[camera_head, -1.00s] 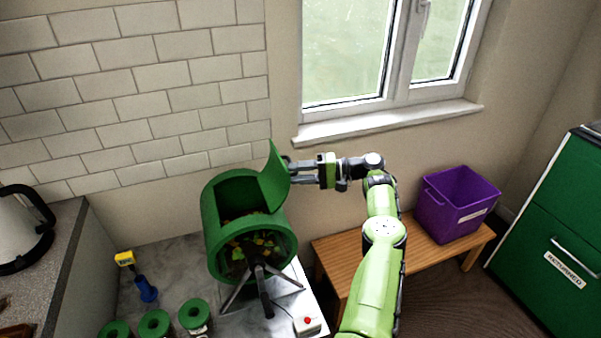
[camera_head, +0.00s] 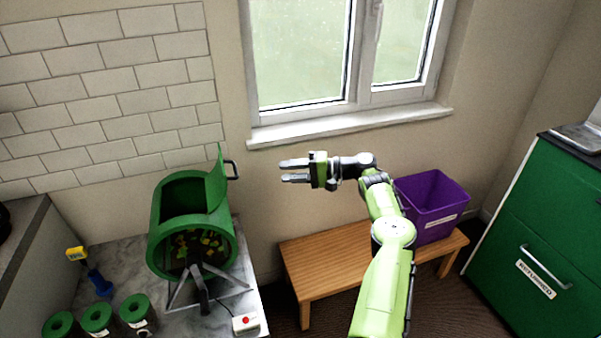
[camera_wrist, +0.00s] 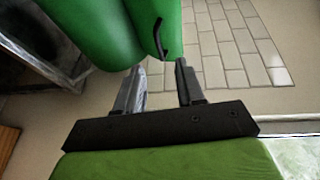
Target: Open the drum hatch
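The green drum (camera_head: 156,232) stands on a metal frame on the marble-topped counter, with colourful pieces visible inside. Its hatch (camera_head: 217,180) stands swung up and open at the drum's right side, with a dark handle (camera_head: 233,170) on its outer face. The hatch handle also shows in the wrist view (camera_wrist: 159,38). My gripper (camera_head: 281,171) is to the right of the hatch, apart from the handle. Its two fingers are spread with nothing between them, as the wrist view (camera_wrist: 160,78) also shows.
A wooden bench (camera_head: 330,262) with a purple bin (camera_head: 432,212) stands under the window. Green-lidded jars (camera_head: 137,310), a yellow-and-blue tool (camera_head: 97,280) and a red-button box (camera_head: 245,323) are on the counter. A green cabinet (camera_head: 520,220) stands at right.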

